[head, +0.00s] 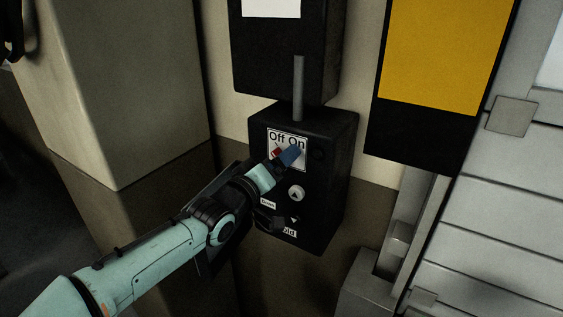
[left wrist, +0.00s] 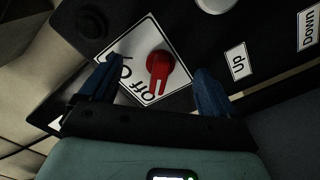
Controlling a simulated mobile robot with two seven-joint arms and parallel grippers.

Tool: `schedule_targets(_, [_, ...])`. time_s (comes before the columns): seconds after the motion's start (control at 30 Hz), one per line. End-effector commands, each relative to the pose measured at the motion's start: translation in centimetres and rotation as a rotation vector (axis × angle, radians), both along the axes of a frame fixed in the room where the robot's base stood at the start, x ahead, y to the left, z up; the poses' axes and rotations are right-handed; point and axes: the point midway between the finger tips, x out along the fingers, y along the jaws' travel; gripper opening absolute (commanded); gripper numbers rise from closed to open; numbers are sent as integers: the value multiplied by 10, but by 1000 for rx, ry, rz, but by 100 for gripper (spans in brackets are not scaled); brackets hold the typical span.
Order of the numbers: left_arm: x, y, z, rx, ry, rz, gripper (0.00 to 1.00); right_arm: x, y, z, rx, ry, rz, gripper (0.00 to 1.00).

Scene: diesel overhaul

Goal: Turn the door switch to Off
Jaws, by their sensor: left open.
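The door switch is a red knob (left wrist: 158,68) on a white label (left wrist: 143,45) with the words Off and On. In the left wrist view its bar runs downward, with the lower end near the word Off; I cannot tell its exact setting. In the head view the knob (head: 277,152) is partly hidden behind my left gripper. The label (head: 274,135) is on a black control box (head: 335,170). My left gripper (left wrist: 155,82) is open, one blue finger on each side of the knob, with gaps between. It also shows in the head view (head: 287,155). My right gripper is not in view.
Below the switch the box has a round white button (head: 296,193) and several small labels. Up (left wrist: 237,62) and Down (left wrist: 308,25) labels show in the wrist view. A yellow and black panel (head: 440,50) hangs at right, beside a grey slatted door (head: 500,220).

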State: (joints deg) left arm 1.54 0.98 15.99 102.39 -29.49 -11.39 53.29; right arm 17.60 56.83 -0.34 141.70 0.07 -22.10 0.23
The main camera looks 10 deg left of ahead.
Motion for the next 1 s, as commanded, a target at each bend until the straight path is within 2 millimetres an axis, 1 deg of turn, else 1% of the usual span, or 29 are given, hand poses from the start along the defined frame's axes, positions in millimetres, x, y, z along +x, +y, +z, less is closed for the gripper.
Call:
schedule_targets(0.17, [-1,1,0,1,-1,1,89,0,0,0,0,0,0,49])
schedule_targets(0.23, [-6,3,1,1,-2,1,89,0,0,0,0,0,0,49])
schedule_targets(0.6, [-57,20,2,1,-3,-1,89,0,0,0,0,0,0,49])
schedule_targets(0.7, [-64,23,1,0,-2,-1,89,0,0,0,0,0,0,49])
schedule_targets(1.0, [-66,24,0,0,0,0,89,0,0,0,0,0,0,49])
